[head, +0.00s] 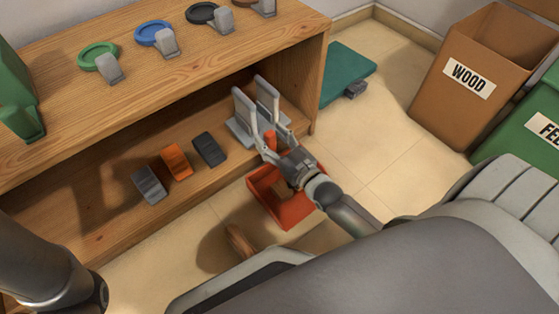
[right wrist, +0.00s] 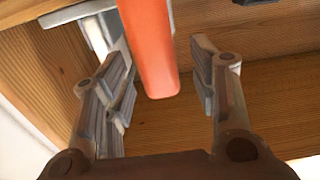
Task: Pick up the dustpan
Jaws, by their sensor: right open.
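The orange-red dustpan (head: 283,208) is on or near the floor in front of the shelf unit, partly hidden by my right arm. Its orange handle (head: 270,140) rises toward the shelf. My right gripper (head: 257,103) is open, its fingers pointing toward the shelf. In the right wrist view the handle (right wrist: 150,50) reaches down from the top between the two spread fingers (right wrist: 165,90), with a gap clearly visible on the right. Contact on the left cannot be told. My left arm enters at the lower left; its gripper is out of view.
The wooden shelf unit (head: 200,75) stands close to the gripper, with grey, orange and dark blocks on its lower shelf. A brown object (head: 240,241) lies near the dustpan. A brown WOOD bin (head: 450,105), a green bin (head: 525,138) and a teal item (head: 345,70) are at right.

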